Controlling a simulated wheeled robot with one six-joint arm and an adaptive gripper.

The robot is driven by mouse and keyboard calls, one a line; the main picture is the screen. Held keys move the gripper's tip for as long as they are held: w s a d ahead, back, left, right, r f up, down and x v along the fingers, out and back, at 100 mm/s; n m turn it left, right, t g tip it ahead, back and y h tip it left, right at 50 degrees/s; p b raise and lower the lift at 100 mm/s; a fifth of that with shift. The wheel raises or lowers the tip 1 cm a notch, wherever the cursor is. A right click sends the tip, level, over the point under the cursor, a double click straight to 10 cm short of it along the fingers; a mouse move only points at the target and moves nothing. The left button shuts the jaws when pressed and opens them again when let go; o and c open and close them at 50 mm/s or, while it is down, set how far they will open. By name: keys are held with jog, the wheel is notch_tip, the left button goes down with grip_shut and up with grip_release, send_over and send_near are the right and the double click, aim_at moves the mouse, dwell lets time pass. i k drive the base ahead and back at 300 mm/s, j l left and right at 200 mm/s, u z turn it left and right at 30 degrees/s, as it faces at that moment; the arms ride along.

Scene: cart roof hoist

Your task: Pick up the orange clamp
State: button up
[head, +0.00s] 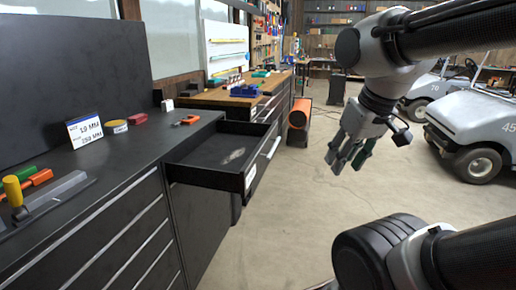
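A small orange and black tool, which looks like the orange clamp (186,120), lies on the dark countertop (150,140) near its far end, behind the open drawer. My gripper (345,163) hangs in the air at the right, over the floor and well away from the clamp. Its fingers are apart and point down. Nothing clear shows between them. A dark green part shows at the right finger.
An open black drawer (205,169) juts out below the clamp. A sign (85,130), a yellow tin (116,126), a red item (138,118) and colored-handled tools (13,190) stand on the counter. Carts (475,130) stand at right. The concrete floor between is clear.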

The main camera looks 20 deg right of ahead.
aim_at(195, 118)
jog(key=i+l+u, duration=0.1)
jog(key=u, duration=0.4)
jog(key=i+l+u, duration=0.1)
jog(key=u, duration=0.35)
jog(key=i+l+u, duration=0.15)
jog(key=l+u, duration=0.2)
jog(key=l, duration=0.45)
jog(key=l+u, duration=0.4)
jog(key=l, duration=0.4)
jog(key=l+u, duration=0.1)
jog(key=l, duration=2.15)
jog(key=i, duration=0.05)
